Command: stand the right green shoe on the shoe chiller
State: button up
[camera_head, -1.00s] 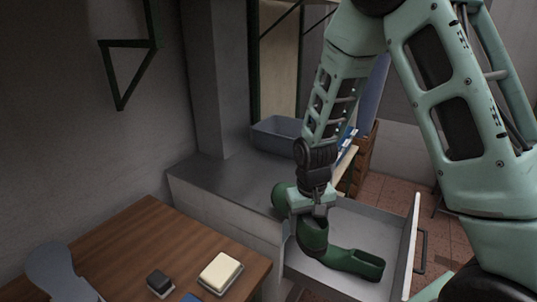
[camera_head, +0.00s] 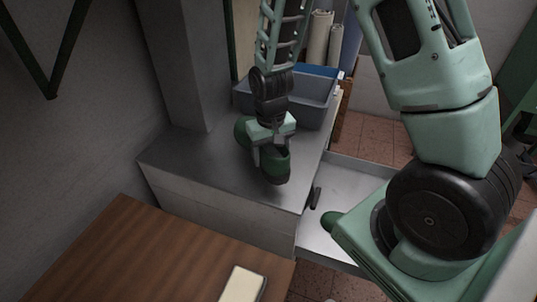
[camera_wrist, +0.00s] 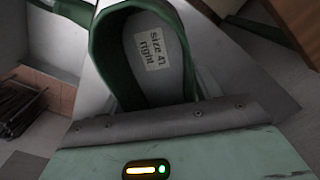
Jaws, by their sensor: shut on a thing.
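My gripper (camera_head: 270,148) is shut on a green shoe (camera_head: 276,165) and points down over the grey metal top (camera_head: 200,165), which looks like the shoe chiller. The shoe shows on both sides of the jaws, at the front and at the back left. Another green shoe (camera_head: 331,221) lies in the open drawer (camera_head: 345,178), mostly hidden by my arm.
A blue-grey bin (camera_head: 315,98) stands at the back of the metal top, close behind my gripper. A wall column (camera_head: 180,70) rises at the back left. A wooden table (camera_head: 130,260) with a pale block (camera_head: 243,285) is in front. The left of the metal top is clear.

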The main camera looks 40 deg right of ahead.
jog(key=shift+f+p, duration=0.5)
jog(key=shift+f, duration=2.55)
jog(key=o, duration=1.3)
jog(key=shift+f, duration=0.1)
jog(key=shift+c, duration=0.2)
notch_tip(320, 180, up, 12)
jog(key=shift+b, duration=1.2)
jog(key=s+a+r+n, duration=0.4)
jog(key=s+a+n, duration=0.1)
jog(key=s+a, duration=0.4)
jog(key=s+a+r+n, duration=0.5)
jog(key=s+a, duration=0.3)
jog(key=s, duration=0.2)
jog(key=shift+s+a+y, duration=0.3)
jog(key=shift+s+a, duration=0.1)
